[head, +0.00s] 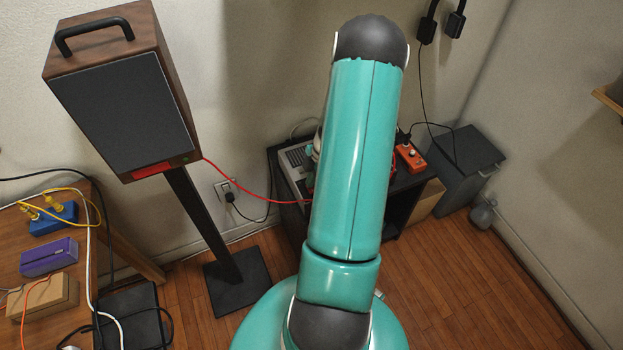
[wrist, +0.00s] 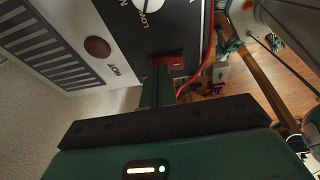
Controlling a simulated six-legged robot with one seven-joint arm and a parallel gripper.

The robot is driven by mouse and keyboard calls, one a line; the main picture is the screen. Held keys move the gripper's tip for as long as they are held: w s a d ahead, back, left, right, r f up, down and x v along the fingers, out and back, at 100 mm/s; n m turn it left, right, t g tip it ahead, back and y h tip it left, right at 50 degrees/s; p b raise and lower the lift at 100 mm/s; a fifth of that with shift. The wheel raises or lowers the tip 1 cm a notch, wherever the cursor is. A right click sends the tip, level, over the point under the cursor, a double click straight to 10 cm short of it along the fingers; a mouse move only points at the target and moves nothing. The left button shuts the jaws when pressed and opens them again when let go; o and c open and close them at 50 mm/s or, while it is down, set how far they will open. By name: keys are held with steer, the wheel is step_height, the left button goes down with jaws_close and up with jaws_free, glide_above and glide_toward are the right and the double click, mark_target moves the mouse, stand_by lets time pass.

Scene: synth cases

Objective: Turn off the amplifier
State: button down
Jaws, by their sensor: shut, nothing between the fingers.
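The likely amplifier, a pale device with dark vent slots (head: 292,160), sits on a low dark cabinet, partly hidden behind my arm in the head view. In the wrist view its slotted pale casing (wrist: 45,48) adjoins a dark panel with tilted white lettering. A red switch-like part (wrist: 170,62) is on that panel, and a round brown-red part (wrist: 97,46) is on the pale casing to its left. My gripper (wrist: 160,72) is shut and empty, its tips at or very near the red part. I cannot tell contact or the switch position.
A red cable (head: 250,191) runs from a wooden speaker (head: 125,100) on a stand to the cabinet. An orange box (head: 410,157) sits right of my arm, beside a dark bin (head: 465,160). A cluttered table (head: 125,245) stands left.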

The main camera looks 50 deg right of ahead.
steer(key=shift+s, duration=0.1)
steer(key=shift+s+a+r, duration=0.1)
steer(key=shift+s+a, duration=0.3)
steer(key=shift+s, duration=0.2)
steer(key=shift+w+r, duration=0.1)
steer(key=shift+r, duration=0.05)
